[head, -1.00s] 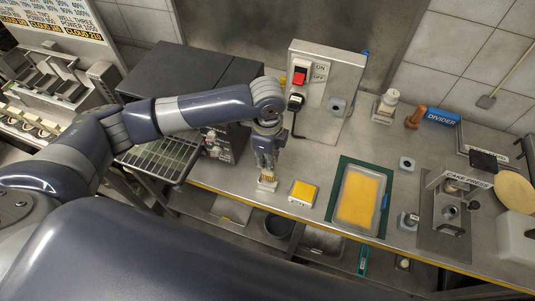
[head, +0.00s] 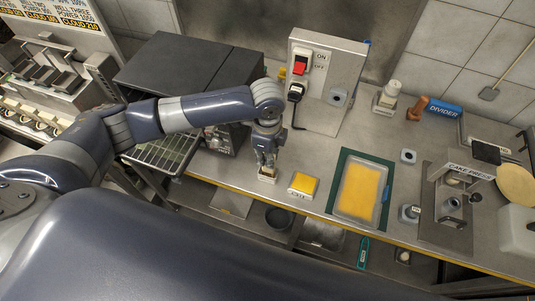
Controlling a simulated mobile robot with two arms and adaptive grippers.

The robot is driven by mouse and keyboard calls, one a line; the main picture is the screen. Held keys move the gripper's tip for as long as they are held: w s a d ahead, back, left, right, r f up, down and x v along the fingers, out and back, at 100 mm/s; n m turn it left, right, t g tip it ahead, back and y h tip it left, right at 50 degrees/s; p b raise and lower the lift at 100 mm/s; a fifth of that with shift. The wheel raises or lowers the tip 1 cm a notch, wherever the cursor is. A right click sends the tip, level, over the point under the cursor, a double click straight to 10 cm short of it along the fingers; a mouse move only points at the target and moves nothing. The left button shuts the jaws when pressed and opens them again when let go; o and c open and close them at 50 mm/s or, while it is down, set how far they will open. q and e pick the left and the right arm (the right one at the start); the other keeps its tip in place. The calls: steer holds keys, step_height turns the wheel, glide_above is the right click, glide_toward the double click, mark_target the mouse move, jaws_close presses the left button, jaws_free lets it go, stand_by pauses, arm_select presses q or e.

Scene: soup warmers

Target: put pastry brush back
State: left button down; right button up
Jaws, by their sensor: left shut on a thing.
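My left gripper (head: 266,163) points straight down over the front part of the metal counter. It is shut on the pastry brush, which is mostly hidden between the fingers. A small pale holder (head: 267,177) stands directly below the fingertips near the counter's front edge. The brush's lower end is at the holder's top; how deep it sits inside cannot be told. My right gripper is not in view.
A yellow pad in a white tray (head: 303,185) stands just right of the holder. Farther right is a green mat (head: 337,194) with a yellow-filled tray. A switch panel (head: 325,80) rises behind, and a dark oven (head: 185,75) stands left.

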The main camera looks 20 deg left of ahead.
arm_select(q)
steer(key=shift+f, duration=0.2)
stand_by(0.5)
steer(key=c, duration=1.5)
jaws_free()
steer(key=shift+o, duration=0.2)
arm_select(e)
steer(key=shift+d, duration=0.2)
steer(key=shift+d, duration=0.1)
